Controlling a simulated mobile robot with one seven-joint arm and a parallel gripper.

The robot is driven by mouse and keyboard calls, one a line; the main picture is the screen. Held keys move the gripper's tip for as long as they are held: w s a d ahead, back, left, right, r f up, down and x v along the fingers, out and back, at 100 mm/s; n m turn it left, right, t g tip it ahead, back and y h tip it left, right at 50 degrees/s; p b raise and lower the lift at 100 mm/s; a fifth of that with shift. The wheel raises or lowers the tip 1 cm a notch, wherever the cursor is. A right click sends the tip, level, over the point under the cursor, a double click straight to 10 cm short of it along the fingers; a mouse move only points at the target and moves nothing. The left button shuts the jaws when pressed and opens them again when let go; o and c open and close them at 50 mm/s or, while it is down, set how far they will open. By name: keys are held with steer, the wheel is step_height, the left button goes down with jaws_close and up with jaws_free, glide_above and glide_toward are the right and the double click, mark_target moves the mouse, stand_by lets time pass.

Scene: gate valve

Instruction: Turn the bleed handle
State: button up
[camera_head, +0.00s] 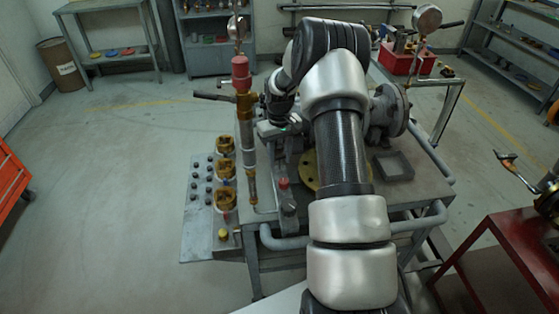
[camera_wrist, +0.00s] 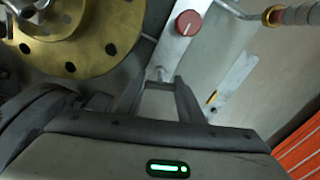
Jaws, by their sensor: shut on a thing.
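My gripper (camera_wrist: 163,85) shows at the lower middle of the wrist view. Its two fingers are a little apart, shut on a grey metal part (camera_wrist: 160,104) between them. I cannot tell for sure whether this part is the bleed handle. In the head view my gripper (camera_head: 279,124) is at the left side of the valve assembly, and the fingertips are mostly hidden. A round red knob (camera_wrist: 188,23) with a white line sits on a grey plate just beyond the fingers. It also shows in the head view (camera_head: 284,183). A yellow flange (camera_wrist: 75,35) lies left of the fingers.
A brass pipe with a red top (camera_head: 241,75) stands close left of my gripper. A dark lever (camera_head: 214,97) sticks out left. Brass fittings (camera_head: 225,170) stand on a side panel. A dark tray (camera_head: 392,165) is at the right.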

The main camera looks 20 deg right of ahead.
mark_target(280, 156)
steer(key=shift+m+b, duration=0.45)
steer(key=shift+m, duration=1.15)
steer(key=o, duration=1.1)
steer(key=shift+c, duration=0.2)
steer(key=shift+r, duration=0.1)
step_height(280, 156, up, 17)
steer(key=shift+r+p, duration=0.15)
steer(key=shift+p, duration=0.2)
